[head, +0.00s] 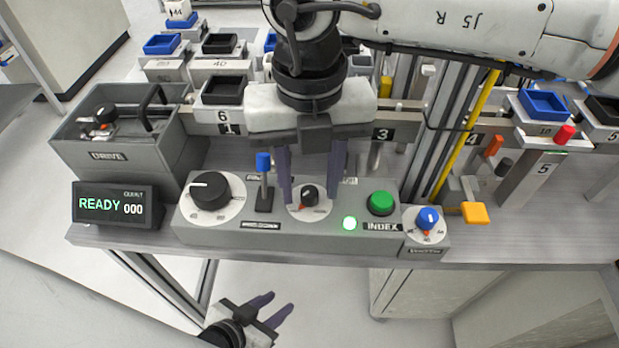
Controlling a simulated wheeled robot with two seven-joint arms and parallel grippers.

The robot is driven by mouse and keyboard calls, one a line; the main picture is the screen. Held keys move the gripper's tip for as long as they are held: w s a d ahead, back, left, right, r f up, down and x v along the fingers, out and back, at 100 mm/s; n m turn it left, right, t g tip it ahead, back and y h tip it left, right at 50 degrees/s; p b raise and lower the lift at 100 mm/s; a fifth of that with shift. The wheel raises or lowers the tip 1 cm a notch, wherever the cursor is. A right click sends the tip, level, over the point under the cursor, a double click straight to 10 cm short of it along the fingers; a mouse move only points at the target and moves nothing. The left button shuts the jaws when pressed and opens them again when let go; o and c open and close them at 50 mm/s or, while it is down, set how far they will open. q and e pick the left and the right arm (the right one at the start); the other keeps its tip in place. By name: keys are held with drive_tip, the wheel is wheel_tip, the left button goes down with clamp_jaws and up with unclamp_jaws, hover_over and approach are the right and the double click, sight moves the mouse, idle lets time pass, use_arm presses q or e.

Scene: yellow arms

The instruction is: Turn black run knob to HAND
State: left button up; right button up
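A small black knob (309,194) with a red mark sits on a round white dial in the middle of the grey control panel (270,237). My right gripper (311,193) points down over this dial. Its two dark fingers are open, one on each side of the knob, with gaps showing between fingers and knob. Finger height above the panel is hard to judge. A larger black knob (211,190) with a white pointer sits on another white dial at the panel's left. The dial lettering is too small to read. My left gripper (276,307) is open and empty, low in front of the bench.
A blue-topped lever (263,164) stands left of my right gripper. A green button (381,203), lit lamp (349,223) and blue knob (428,218) are to the right. A display (115,205) reads READY 000. A grey DRIVE box (115,135) and several trays stand behind.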

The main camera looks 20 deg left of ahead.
drive_tip(key=shift+f, duration=0.2)
clamp_jaws()
